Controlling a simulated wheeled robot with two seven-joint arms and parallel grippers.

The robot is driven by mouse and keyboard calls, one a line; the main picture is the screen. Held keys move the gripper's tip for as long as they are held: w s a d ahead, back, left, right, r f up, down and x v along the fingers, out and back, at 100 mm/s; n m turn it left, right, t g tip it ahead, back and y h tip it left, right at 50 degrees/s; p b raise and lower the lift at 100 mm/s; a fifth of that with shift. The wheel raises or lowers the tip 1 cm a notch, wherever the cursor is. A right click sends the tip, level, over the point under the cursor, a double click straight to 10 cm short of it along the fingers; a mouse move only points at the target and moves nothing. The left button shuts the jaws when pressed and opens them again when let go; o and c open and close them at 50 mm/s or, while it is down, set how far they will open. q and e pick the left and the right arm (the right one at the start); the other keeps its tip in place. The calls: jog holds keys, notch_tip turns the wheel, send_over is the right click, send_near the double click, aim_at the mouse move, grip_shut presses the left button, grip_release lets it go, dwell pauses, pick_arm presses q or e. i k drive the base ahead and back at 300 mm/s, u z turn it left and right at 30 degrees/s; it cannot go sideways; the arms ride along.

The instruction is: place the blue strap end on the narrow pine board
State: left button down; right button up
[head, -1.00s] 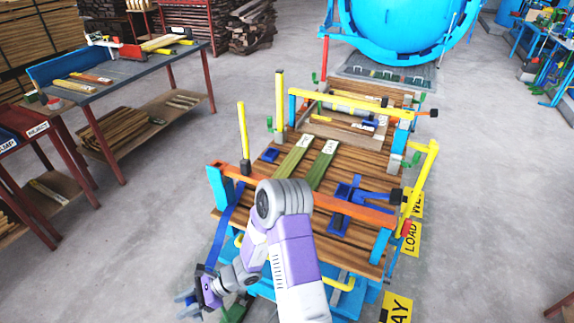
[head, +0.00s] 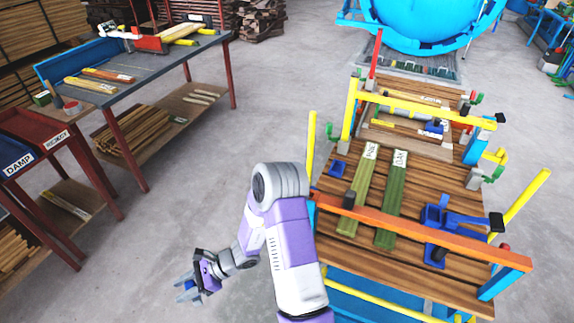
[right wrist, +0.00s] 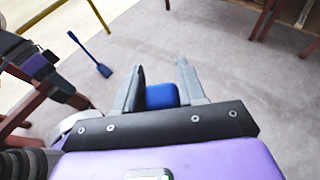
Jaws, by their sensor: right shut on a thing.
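My right gripper (head: 186,287) is held low above bare floor, left of the cart in the head view. In the right wrist view its fingers (right wrist: 160,78) are shut on a small blue block, which looks like the blue strap end (right wrist: 161,96). Two greenish boards lie side by side on the slatted cart deck (head: 340,222). The left one (head: 362,185) has a label that seems to read PINE, the right one (head: 392,200) OAK. The gripper is well apart from both. My left gripper is not in view.
An orange bar (head: 420,228) crosses the cart's near end, above the boards' near ends. A blue clamp-like fitting (head: 450,220) stands right of them. A workbench (head: 165,62) and a red stand with DAMP and REJECT labels (head: 70,130) are left. Floor between is clear.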

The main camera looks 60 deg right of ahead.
aim_at(362, 181)
jog(key=i, duration=1.9)
jog(key=z, duration=1.95)
jog(key=i, duration=1)
jog(key=z, duration=1.85)
